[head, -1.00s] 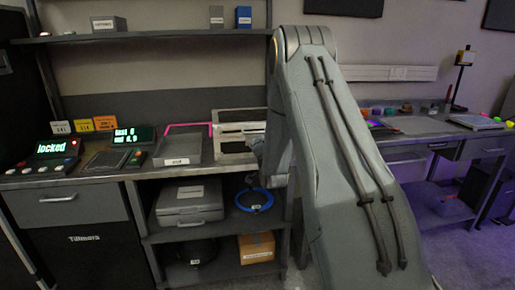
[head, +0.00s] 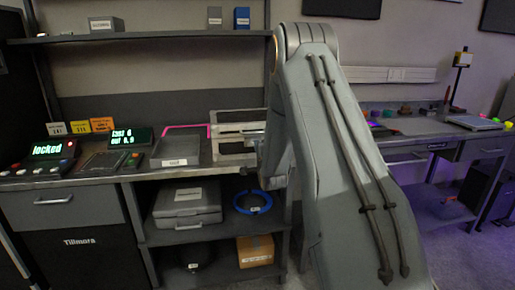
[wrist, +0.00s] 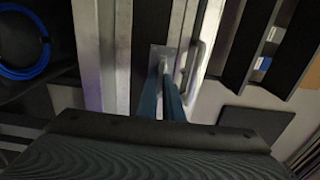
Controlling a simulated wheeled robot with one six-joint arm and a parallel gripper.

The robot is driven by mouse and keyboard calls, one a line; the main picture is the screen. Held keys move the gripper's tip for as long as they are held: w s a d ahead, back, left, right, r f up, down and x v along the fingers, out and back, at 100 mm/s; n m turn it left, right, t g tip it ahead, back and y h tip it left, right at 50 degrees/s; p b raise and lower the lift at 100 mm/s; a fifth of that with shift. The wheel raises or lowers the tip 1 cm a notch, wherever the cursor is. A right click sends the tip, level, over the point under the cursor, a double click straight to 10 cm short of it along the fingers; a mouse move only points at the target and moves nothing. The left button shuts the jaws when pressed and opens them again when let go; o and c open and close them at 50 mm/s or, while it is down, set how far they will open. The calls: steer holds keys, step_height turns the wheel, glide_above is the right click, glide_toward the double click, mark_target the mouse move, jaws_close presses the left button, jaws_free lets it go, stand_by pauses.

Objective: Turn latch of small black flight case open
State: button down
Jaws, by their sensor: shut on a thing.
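The small black flight case (head: 236,147) with pale metal edging stands on the bench, partly hidden behind my arm in the head view. In the wrist view its metal edging (wrist: 120,40) runs up the picture, with a small latch (wrist: 163,57) on a pale plate. My gripper (wrist: 165,75) reaches the latch with its two bluish fingers close together, shut on it. The fingers hide part of the latch, so its exact angle is hard to tell. A metal handle (wrist: 194,66) lies just to the right of the fingers.
A grey tray (head: 180,150) with a pink-edged piece behind it is left of the case. A "locked" display (head: 48,149) stands farther left. Below are a grey case (head: 188,205), a blue cable coil (head: 252,202) and a cardboard box (head: 255,250).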

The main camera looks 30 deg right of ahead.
stand_by(0.3)
steer(key=c, duration=1.9)
jaws_free()
steer(key=b+v, duration=0.1)
steer(key=v, duration=0.6)
steer(key=shift+s+a, duration=0.1)
steer(key=shift+s, duration=0.3)
